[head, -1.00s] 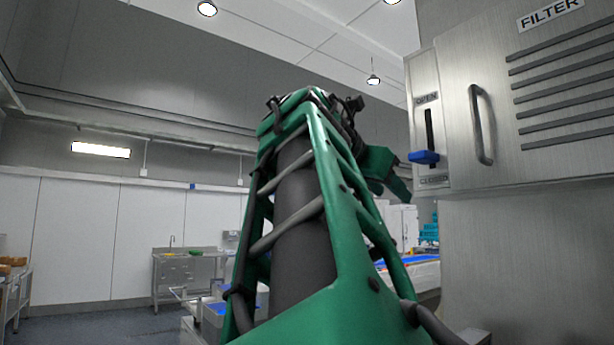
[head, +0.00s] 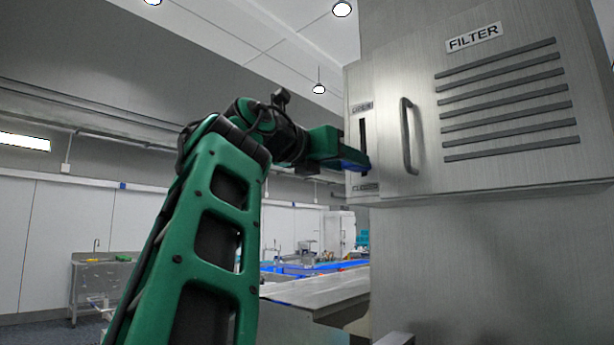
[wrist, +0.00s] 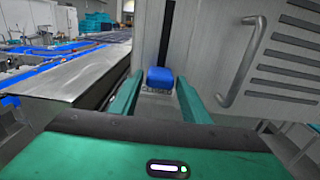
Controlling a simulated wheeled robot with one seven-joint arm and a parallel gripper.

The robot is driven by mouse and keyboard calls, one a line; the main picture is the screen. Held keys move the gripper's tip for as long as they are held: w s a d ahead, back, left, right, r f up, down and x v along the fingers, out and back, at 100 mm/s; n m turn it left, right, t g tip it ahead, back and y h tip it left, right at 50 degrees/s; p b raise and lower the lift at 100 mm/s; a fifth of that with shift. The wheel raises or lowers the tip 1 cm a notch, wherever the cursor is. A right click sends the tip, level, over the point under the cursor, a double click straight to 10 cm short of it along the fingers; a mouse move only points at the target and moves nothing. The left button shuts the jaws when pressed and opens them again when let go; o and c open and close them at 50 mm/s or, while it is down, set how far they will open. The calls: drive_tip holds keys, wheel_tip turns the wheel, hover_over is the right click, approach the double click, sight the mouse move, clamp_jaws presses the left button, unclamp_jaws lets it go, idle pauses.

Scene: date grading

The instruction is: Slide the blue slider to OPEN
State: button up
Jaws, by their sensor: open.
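The blue slider (head: 352,165) sits low in a dark vertical slot (head: 363,132) on the side panel of a steel cabinet. The OPEN label (head: 362,107) is above the slot and the CLOSED label (head: 365,187) is below it. In the wrist view the blue slider (wrist: 160,77) stands at the slot's lower end, between and just beyond my open fingers. My gripper (wrist: 157,100) is open and faces the panel. In the head view my gripper (head: 338,150) is at the slider and partly covers it. I cannot tell whether a finger touches it.
A dark curved door handle (head: 409,136) stands out just right of the slot. The steel cabinet (head: 480,110) carries a FILTER sign (head: 474,37) and several dark louvres. A steel worktop (head: 318,286) lies below and to the left.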

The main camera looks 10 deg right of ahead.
drive_tip(key=shift+x, duration=1.45)
